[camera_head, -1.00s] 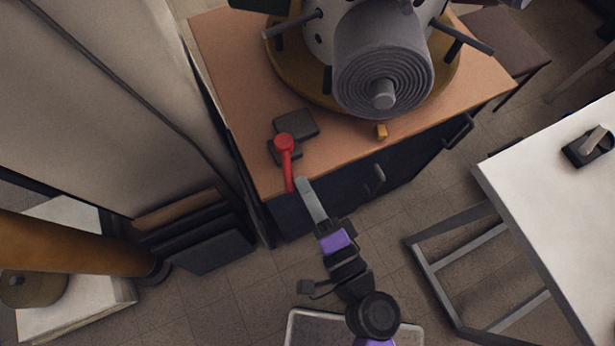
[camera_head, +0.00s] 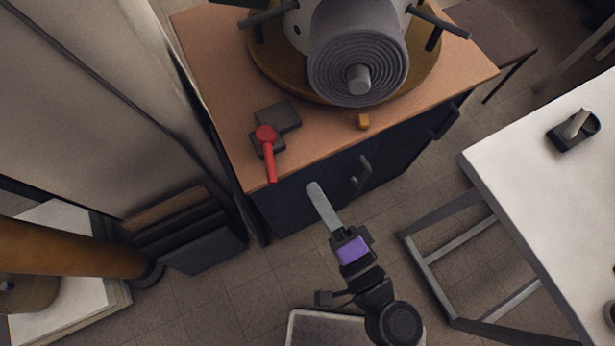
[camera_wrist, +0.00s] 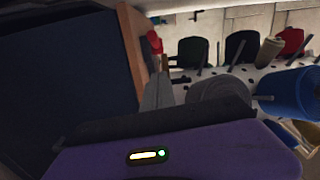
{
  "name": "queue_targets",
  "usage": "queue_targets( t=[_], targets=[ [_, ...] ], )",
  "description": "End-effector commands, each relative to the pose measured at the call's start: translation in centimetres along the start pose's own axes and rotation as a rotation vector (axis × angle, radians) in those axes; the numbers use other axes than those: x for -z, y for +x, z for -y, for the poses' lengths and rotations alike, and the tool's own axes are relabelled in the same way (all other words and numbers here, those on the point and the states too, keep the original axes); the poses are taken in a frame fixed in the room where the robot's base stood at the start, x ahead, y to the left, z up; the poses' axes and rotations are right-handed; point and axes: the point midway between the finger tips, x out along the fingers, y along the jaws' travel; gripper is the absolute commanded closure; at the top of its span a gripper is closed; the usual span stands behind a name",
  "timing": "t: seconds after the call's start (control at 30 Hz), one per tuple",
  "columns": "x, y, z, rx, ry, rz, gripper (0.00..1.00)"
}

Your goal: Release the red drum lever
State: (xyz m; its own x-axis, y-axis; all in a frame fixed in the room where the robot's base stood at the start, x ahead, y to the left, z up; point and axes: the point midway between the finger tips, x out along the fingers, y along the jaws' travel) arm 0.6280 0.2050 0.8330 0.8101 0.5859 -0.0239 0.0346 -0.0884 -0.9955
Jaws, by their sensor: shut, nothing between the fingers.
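The red drum lever (camera_head: 269,158) sits on a small dark base near the front left corner of the wooden cabinet top (camera_head: 215,80). Its round knob end is at the back and its arm points toward the front edge. The lever shows partly in the wrist view (camera_wrist: 154,44), beyond the fingers. My gripper (camera_head: 315,189) is shut and empty, in front of the cabinet, to the right of the lever's free end and apart from it. Its closed fingers show in the wrist view (camera_wrist: 158,92). The grey ridged drum (camera_head: 358,62) stands on a round ochre base behind.
A dark plate (camera_head: 278,117) lies beside the lever's base, and a small ochre block (camera_head: 363,122) sits at the cabinet's front edge. Handles (camera_head: 362,172) stick out from the dark cabinet front. A white table (camera_head: 540,190) stands at right. Tall pale panels are at left.

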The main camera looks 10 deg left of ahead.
Motion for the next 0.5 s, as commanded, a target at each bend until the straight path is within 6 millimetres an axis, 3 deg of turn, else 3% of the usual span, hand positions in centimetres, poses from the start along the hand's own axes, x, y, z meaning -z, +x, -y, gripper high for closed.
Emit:
queue_targets(
  t=[0.2,0.5],
  targets=[
    [-0.3,-3.8,-0.2,-0.001,0.000,-0.001,1.00],
    [-0.4,-5.7,0.0,0.000,-0.001,-0.001,1.00]
  ],
)
